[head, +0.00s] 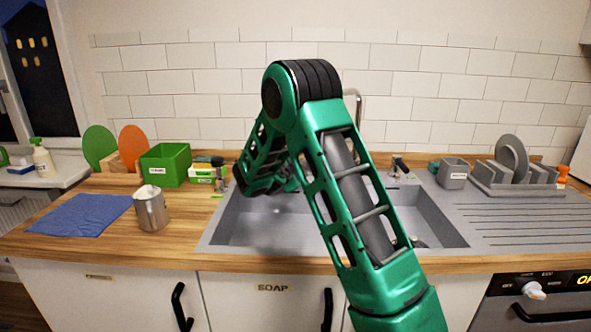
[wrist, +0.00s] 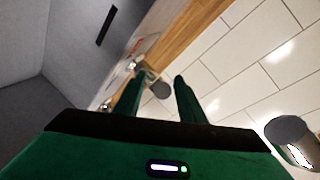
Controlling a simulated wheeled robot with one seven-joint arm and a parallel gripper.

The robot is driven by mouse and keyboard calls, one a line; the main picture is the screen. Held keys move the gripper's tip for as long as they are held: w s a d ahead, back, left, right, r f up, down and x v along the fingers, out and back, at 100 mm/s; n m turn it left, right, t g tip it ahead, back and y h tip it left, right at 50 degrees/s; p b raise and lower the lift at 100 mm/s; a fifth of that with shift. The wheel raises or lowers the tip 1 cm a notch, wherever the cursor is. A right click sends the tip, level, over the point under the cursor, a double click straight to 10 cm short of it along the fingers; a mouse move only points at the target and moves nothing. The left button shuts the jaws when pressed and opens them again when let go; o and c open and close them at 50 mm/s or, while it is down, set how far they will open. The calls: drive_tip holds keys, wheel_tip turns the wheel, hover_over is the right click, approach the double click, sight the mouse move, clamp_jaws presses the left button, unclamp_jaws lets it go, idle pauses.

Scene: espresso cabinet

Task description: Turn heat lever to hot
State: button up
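A small lever with a dark rounded knob (head: 217,161) stands at the back left corner of the sink. A grey lever with a round end (wrist: 160,89) shows between my fingers in the wrist view, with a small red mark on the panel beside it; it seems to be the same lever. I cannot read its setting. My gripper (wrist: 160,77) is open and empty, its fingertips close around this lever. I cannot tell whether they touch. In the head view my arm hides much of the gripper. A second lever (head: 398,165) stands behind the sink's right side.
The grey sink (head: 232,228) lies below my arm, with the tiled wall (head: 440,90) behind. A green box (head: 165,165), a metal jug (head: 151,208) and a blue cloth (head: 80,216) are on the left counter. A dish rack (head: 515,178) stands right.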

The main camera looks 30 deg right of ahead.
drive_tip(key=v, duration=1)
drive_tip(key=shift+s+a, duration=0.25)
drive_tip(key=shift+a, duration=0.05)
